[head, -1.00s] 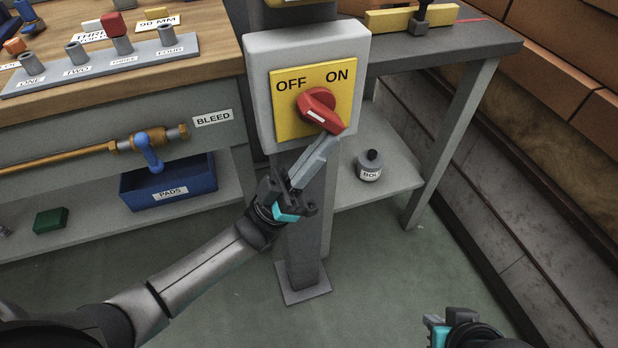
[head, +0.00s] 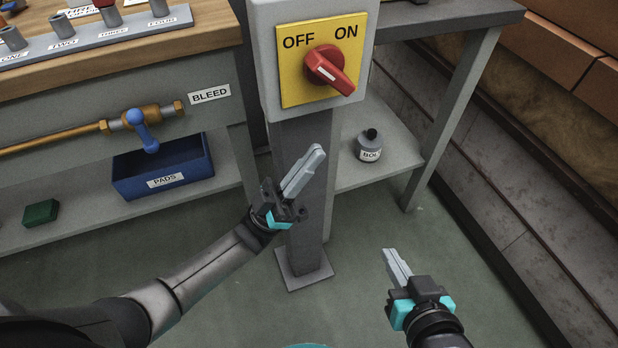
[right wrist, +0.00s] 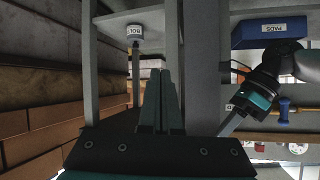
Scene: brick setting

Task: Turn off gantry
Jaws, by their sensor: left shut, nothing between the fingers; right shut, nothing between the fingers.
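The gantry switch is a red rotary knob (head: 329,71) on a yellow plate (head: 294,88) marked OFF at left and ON at right. The plate is on a light grey box on a grey post. The knob's handle, with its white mark, slants toward the lower right. My left gripper (head: 316,152) is shut and empty, in front of the post, below the box and apart from the knob. My right gripper (head: 389,252) is shut and empty, low and to the right of the post. Its fingers show in the right wrist view (right wrist: 161,78), and my left gripper shows there at right.
A wooden bench with a blue-handled BLEED valve (head: 144,132) stands left, above a blue PADS bin (head: 190,177). A labelled bottle (head: 370,146) stands on the low shelf right of the post. A brick wall closes the right side. Open floor lies in front.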

